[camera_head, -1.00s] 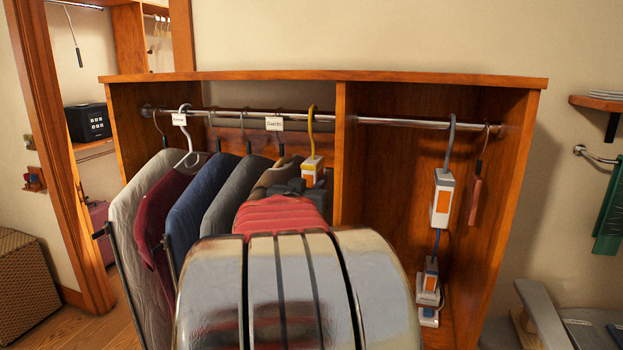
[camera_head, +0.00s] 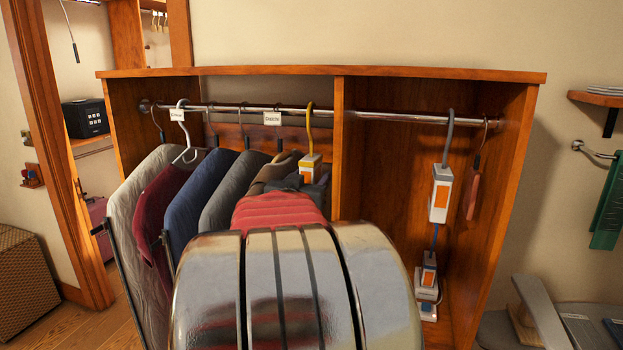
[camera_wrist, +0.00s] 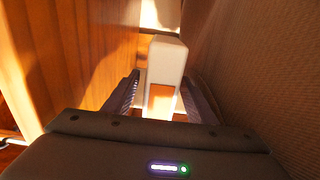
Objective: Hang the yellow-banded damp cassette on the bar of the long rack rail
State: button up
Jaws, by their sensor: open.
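The yellow-banded damp cassette (camera_head: 310,166) is a white block with an orange panel and a yellow hook. In the head view its hook is over the rack rail (camera_head: 235,107), at the right end of the left bay, beside the divider. Its lower part is hidden behind my arm. My gripper (camera_wrist: 162,92) is open. In the wrist view its dark fingers stand on both sides of a white cassette body with an orange panel (camera_wrist: 166,60). I cannot tell whether they touch it.
Several garments (camera_head: 205,195) on hangers fill the left bay. The wooden divider (camera_head: 338,150) stands close right of the yellow-hooked cassette. A grey-hooked cassette (camera_head: 440,195) hangs in the right bay, with other white units below it. The bar's middle right stretch is clear.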

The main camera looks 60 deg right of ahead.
jog(key=s+a, duration=0.2)
jog(key=a, duration=1.1)
jog(key=shift+a, duration=0.2)
jog(key=shift+s, duration=0.1)
